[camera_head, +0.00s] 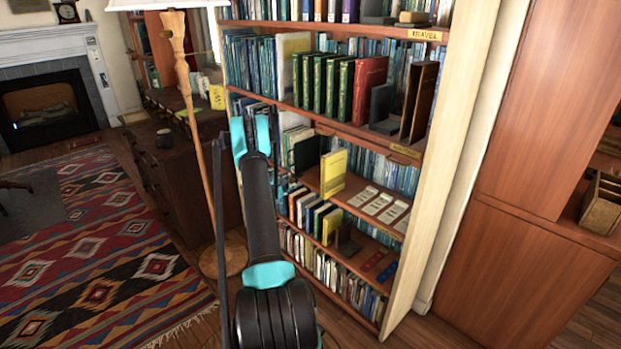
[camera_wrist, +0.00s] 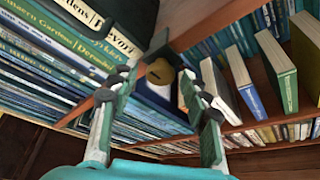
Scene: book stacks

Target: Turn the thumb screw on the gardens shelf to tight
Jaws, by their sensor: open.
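A round brass knob with a dark centre, which looks like the thumb screw (camera_wrist: 160,71), shows at the wooden shelf in the wrist view. My gripper (camera_wrist: 160,82) is open, with one finger on each side of the knob in the picture. I cannot tell whether either finger touches it. In the head view my gripper (camera_head: 250,134) is at the left side of the bookcase, in front of the books, and the screw is hidden there. Books with "Gardens" on their spines (camera_wrist: 65,60) lie left of the knob in the wrist view.
The tall bookcase (camera_head: 446,165) holds several shelves of books. Green volumes (camera_head: 328,85) and a red one (camera_head: 368,88) stand on an upper shelf. A floor lamp (camera_head: 190,100) and a dark chest (camera_head: 170,180) stand close to my arm's left.

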